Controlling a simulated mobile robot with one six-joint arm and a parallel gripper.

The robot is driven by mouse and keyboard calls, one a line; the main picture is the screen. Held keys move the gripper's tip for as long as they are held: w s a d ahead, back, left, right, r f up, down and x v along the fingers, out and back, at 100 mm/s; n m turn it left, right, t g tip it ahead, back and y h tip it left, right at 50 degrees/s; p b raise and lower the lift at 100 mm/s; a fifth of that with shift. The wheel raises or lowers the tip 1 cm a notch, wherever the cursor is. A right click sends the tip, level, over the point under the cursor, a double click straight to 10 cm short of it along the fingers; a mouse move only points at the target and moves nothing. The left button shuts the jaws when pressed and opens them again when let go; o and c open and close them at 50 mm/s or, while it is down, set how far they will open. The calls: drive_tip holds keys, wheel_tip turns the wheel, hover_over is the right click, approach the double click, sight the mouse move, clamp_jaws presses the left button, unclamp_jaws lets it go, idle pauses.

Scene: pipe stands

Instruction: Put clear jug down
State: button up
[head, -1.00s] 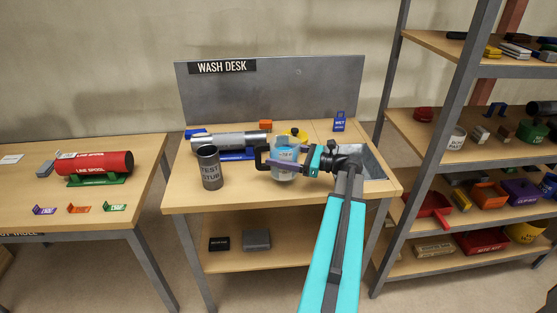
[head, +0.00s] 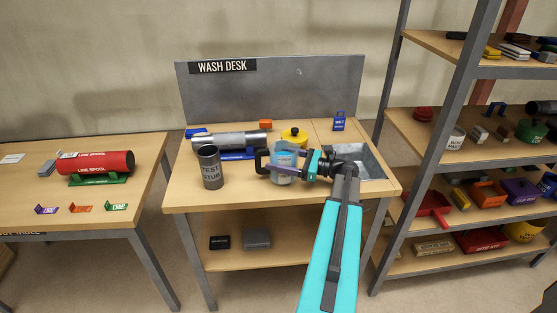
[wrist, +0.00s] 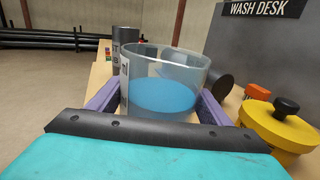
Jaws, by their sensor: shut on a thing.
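The clear jug (head: 284,158), with blue liquid inside, is upright over the front middle of the wash desk (head: 240,198). My gripper (head: 280,170) is shut on it, reaching in from the right. In the wrist view the jug (wrist: 165,85) sits between the two purple fingers (wrist: 162,108), its liquid level and its rim open. A white label shows on its left side. Its base is hidden by the gripper in the wrist view. I cannot tell whether the base touches the desk top.
A dark cup marked TEST (head: 210,167) stands left of the jug. A yellow lidded pot (head: 294,138) is close behind it. A grey cylinder on a blue cradle (head: 238,155) lies behind left. A sink (head: 372,165) is at right. Desk front left is bare.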

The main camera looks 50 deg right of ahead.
drive_tip(key=shift+f, duration=0.25)
drive_tip(key=shift+f, duration=0.15)
drive_tip(key=o, duration=1.3)
drive_tip(key=shift+s, duration=0.1)
drive_tip(key=b+v, duration=0.3)
drive_tip(key=v, duration=0.9)
